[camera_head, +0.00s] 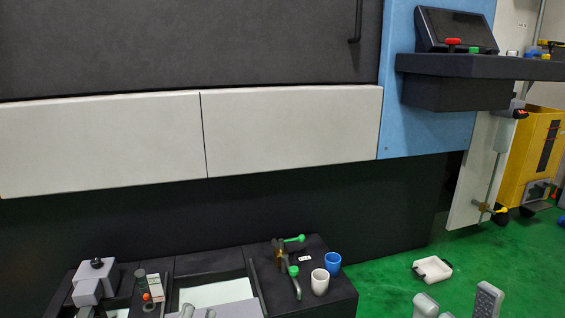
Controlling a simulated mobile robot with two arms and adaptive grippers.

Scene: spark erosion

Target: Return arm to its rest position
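My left gripper (198,312) shows only as two small grey fingertips at the bottom edge, in front of the black bench unit. A small gap shows between the tips and I see nothing held there. My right gripper (456,303) shows at the bottom right over the green floor. Its two grey fingers stand wide apart with nothing between them. Both arms and the rest of both grippers are below the picture.
The black bench unit (335,290) carries a white cup (320,282), a blue cup (333,263), a green-handled fixture (281,255) and a grey device (96,277). A control panel (455,30) and yellow cart (532,150) stand right.

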